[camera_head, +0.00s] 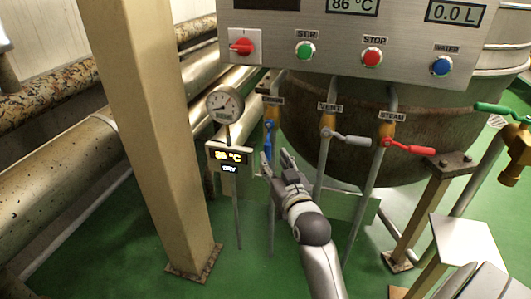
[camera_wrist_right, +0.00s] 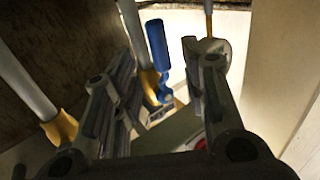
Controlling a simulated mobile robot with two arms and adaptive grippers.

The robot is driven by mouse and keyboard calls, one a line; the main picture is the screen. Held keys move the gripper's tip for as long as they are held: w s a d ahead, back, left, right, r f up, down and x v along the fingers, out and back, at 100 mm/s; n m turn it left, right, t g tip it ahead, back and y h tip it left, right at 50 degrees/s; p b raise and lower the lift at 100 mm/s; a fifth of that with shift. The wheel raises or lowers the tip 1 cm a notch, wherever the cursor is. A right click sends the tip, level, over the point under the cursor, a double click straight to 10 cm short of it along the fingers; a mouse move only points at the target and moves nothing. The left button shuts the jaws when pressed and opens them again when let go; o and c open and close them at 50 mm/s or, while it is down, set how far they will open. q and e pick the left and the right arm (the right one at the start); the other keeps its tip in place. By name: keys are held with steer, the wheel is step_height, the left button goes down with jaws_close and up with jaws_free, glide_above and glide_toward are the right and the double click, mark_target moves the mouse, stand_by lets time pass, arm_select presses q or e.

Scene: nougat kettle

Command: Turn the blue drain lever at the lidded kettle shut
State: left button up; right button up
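The blue drain lever (camera_head: 268,133) is on the leftmost of the thin pipes in front of the kettle (camera_head: 440,120), under a small label plate. Its handle points along the pipe, roughly upright. The kettle's lid is out of view. My right gripper (camera_head: 277,160) is at the lever, its fingers pointing up toward it. In the right wrist view the fingers are spread, and the blue lever (camera_wrist_right: 157,45) shows in the gap between them, beside a yellow valve body. I see no grip on it. My left gripper is out of view.
The grey vent lever (camera_head: 350,138) and red steam lever (camera_head: 412,147) are to the right. The control panel (camera_head: 400,60) overhangs above.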

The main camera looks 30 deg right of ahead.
mark_target(269, 152)
steer(key=shift+b+x, duration=0.9)
steer(key=shift+x, duration=2.2)
jaws_close()
